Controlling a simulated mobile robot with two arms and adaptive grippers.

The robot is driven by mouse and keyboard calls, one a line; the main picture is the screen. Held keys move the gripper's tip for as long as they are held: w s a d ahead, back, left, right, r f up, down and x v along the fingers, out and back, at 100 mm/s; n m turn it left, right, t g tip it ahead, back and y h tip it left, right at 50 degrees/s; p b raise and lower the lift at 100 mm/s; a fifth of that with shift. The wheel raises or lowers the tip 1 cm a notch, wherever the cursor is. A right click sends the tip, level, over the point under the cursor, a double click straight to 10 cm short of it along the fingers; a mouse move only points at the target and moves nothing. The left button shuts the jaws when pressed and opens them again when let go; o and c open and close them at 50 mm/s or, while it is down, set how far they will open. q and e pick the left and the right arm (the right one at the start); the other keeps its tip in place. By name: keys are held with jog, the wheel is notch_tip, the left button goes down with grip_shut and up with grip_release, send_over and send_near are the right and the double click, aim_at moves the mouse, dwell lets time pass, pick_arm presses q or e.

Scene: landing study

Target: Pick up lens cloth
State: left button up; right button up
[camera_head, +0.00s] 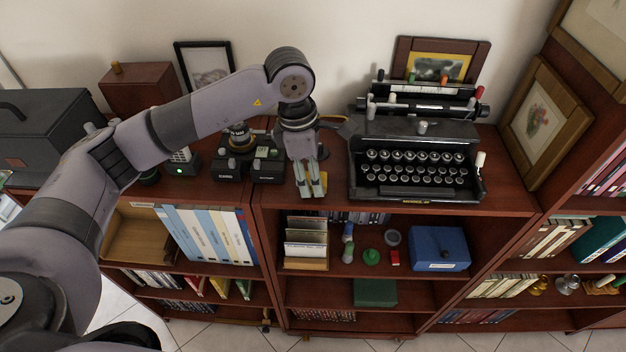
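My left gripper (311,188) points down at the top of the low bookcase, in the gap between the black camera-like device and the typewriter. Its two fingers are close together, and I cannot tell whether they are apart or closed on something. My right gripper is not in view.
A black typewriter (415,160) stands close to the right of the gripper. A black camera-like device (238,165) stands to the left. Behind are a framed picture (205,68) and a brown box (140,88). The bookcase front edge is just below the fingertips.

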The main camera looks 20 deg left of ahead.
pick_arm(q)
jog(key=c, duration=0.5)
jog(key=shift+r, duration=0.6)
jog(key=shift+r+b, duration=2.05)
jog(key=shift+r, duration=7.4)
